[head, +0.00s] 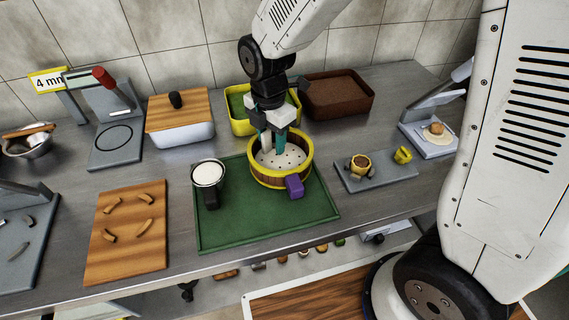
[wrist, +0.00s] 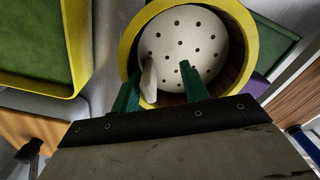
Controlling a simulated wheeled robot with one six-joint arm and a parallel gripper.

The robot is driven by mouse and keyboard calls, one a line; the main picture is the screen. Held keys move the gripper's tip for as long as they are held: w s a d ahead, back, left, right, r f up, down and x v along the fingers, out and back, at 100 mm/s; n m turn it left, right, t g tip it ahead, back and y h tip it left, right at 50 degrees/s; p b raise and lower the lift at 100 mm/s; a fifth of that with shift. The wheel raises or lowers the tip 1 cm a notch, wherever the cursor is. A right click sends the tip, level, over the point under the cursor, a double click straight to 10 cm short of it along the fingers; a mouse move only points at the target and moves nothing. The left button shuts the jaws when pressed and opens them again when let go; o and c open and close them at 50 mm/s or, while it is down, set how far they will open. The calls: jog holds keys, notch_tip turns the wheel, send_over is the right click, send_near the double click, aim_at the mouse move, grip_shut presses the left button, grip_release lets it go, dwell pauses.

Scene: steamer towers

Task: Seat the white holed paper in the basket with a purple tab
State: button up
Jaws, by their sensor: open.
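The round basket (head: 263,177) has a brown slatted wall, yellow rims and a purple tab (head: 294,186) at its front right. It stands on a green mat. The white holed paper (head: 290,159) lies inside it, below the top rim; whether it rests flat on the bottom I cannot tell. In the wrist view the paper (wrist: 185,42) fills most of the basket opening, with a pale upright grip (wrist: 149,78) near its edge. My gripper (wrist: 160,86) is open, its green fingers reaching into the basket on either side of that grip, apparently apart from it.
A black-handled cup of white stuff (head: 208,174) stands left of the basket on the green mat (head: 240,225). Behind are a yellow-rimmed green tray (head: 241,127) and a brown tray (head: 337,93). A grey board (head: 375,178) with small items lies right.

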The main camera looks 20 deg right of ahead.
jog(key=shift+w+a, duration=0.45)
jog(key=shift+w, duration=0.3)
dwell(0.3)
jog(key=shift+r, duration=0.35)
notch_tip(320, 180, up, 6)
jog(key=s, duration=0.1)
jog(key=shift+d, duration=0.35)
dwell(1.6)
jog(key=shift+s+r, duration=0.1)
jog(key=o, duration=0.5)
jog(key=shift+o, duration=0.2)
notch_tip(320, 180, up, 8)
dwell(0.5)
